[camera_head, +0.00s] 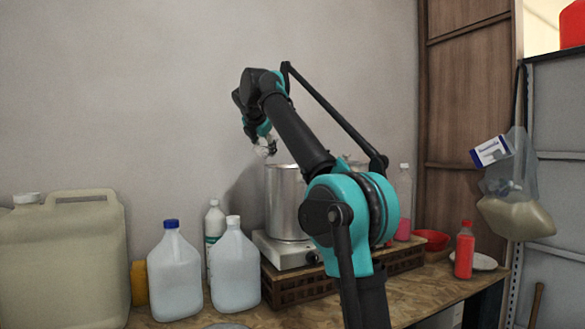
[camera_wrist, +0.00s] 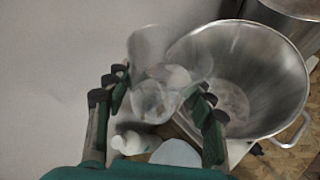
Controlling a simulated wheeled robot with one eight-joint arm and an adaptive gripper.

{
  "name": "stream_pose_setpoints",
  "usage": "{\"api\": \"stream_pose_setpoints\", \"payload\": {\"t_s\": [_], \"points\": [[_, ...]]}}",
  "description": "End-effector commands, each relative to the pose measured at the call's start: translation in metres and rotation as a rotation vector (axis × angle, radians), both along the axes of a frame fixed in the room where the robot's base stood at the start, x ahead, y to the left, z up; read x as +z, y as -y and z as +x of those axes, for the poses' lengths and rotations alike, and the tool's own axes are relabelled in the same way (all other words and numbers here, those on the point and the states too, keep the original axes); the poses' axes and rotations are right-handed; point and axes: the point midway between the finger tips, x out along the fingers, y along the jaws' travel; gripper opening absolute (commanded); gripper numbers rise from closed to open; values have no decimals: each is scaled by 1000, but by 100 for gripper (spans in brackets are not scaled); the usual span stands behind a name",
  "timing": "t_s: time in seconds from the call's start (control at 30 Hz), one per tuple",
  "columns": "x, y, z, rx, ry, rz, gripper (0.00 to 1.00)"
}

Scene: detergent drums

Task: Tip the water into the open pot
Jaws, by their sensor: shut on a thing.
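The open pot (camera_head: 284,203) is a tall steel pot standing on a hot plate. In the wrist view I look into the open pot (camera_wrist: 290,75), right of my gripper; its bottom looks greyish and mottled. My gripper (camera_wrist: 160,100) is shut on a clear see-through cup (camera_wrist: 148,48). The cup is tilted, and part of it overlaps the pot's left rim in this view. I cannot make out the water in it. In the head view my gripper (camera_head: 266,142) and the cup (camera_head: 264,152) are small, above and left of the pot's rim.
The hot plate (camera_head: 283,250) sits on a brown crate (camera_head: 298,288). Left of it stand clear jugs (camera_head: 235,268), a white bottle (camera_head: 214,228) and a large beige canister (camera_head: 70,260). A second steel pot (camera_wrist: 292,6) stands beyond the open pot. A red bottle (camera_head: 465,252) is at right.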

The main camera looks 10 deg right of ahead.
Motion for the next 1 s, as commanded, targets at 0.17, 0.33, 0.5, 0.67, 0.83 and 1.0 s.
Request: {"api": "stream_pose_setpoints", "payload": {"t_s": [0.17, 0.33, 0.5, 0.67, 0.83, 1.0], "points": [[-6, 12, 0, -4, -1, 116, 22], [0, 14, 0, -2, -3, 227, 22], [0, 14, 0, -1, -3, 323, 22], [-3, 13, 0, -1, -5, 383, 22], [-4, 13, 0, -1, -4, 427, 22], [-6, 13, 0, -1, -6, 456, 22]]}}
